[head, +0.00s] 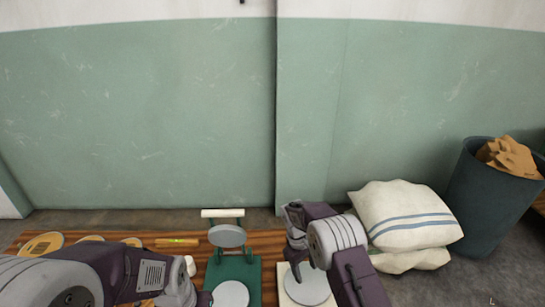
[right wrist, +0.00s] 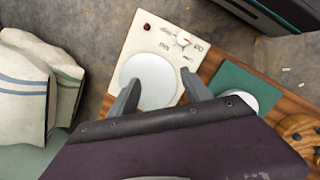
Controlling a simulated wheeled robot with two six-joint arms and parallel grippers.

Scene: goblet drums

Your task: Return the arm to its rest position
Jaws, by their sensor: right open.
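My right gripper (head: 297,273) hangs over the cream panel (head: 285,301) at the table's front middle. In the right wrist view, the gripper (right wrist: 160,77) has its two fingers apart with nothing between them. The panel's pale round plate (right wrist: 150,80) shows below the fingers; I cannot tell the exact height gap. My left arm (head: 150,275) reaches in from the lower left. Its fingers are hidden or cut off, so their opening does not show.
A green stand (head: 245,272) with round grey plates is left of the cream panel. A yellow-green level (head: 177,242) and tan discs (head: 43,243) lie along the back left. White sacks (head: 402,215) and a dark bin (head: 485,205) stand right.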

